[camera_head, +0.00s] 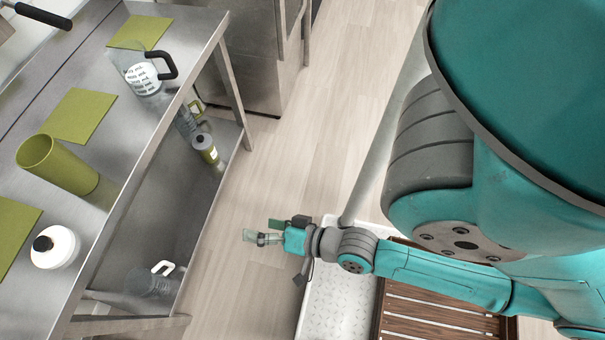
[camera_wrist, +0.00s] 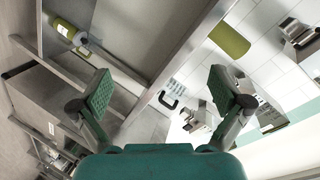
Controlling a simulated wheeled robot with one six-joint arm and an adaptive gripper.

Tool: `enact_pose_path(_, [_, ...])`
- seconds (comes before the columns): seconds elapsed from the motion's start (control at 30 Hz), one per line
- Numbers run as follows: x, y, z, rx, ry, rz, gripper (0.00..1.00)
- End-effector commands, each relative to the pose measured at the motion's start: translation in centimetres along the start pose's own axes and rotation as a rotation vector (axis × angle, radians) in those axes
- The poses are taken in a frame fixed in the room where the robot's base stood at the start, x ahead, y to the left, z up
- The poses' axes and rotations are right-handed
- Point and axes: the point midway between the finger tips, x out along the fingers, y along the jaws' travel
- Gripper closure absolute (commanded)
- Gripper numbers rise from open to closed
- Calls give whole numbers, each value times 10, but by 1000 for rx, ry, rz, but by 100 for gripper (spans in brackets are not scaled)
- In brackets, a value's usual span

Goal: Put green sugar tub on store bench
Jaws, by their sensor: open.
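An olive-green open cylinder (camera_head: 62,168) stands on the steel bench (camera_head: 125,165) at the left. A smaller olive-green container with a dark cap (camera_head: 207,150) sits on the shelf below. I cannot tell which is the green sugar tub, nor whether this is the store bench. The wrist view shows an olive cylinder (camera_wrist: 229,38) at the upper right and an olive container (camera_wrist: 64,30) at the upper left. My gripper (camera_head: 262,238) is open and empty over the floor, right of the bench and apart from both. Its spread fingers show in the wrist view (camera_wrist: 160,95).
The bench top holds olive mats (camera_head: 80,116), a clear jug with a black handle (camera_head: 143,75) and a white tub with a black lid (camera_head: 55,247). A white-handled jug (camera_head: 152,281) sits on the lower shelf. The wooden floor (camera_head: 290,150) between is clear.

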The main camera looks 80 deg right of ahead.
Motion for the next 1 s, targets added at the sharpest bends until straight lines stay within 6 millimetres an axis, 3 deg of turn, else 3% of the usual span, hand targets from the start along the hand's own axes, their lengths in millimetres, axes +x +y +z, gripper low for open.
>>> enact_pose_path(0.03, [-20, 1, 2, -114, -4, 6, 0])
enact_pose_path(0.2, [-73, -8, -2, -534, -3, -11, 0])
enact_pose_path(0.4, [-113, -23, -8, -879, -2, -49, 0])
enact_pose_path(0.6, [-125, -28, -9, -993, -1, -65, 0])
enact_pose_path(1.0, [-124, -28, -9, -992, 0, -65, 0])
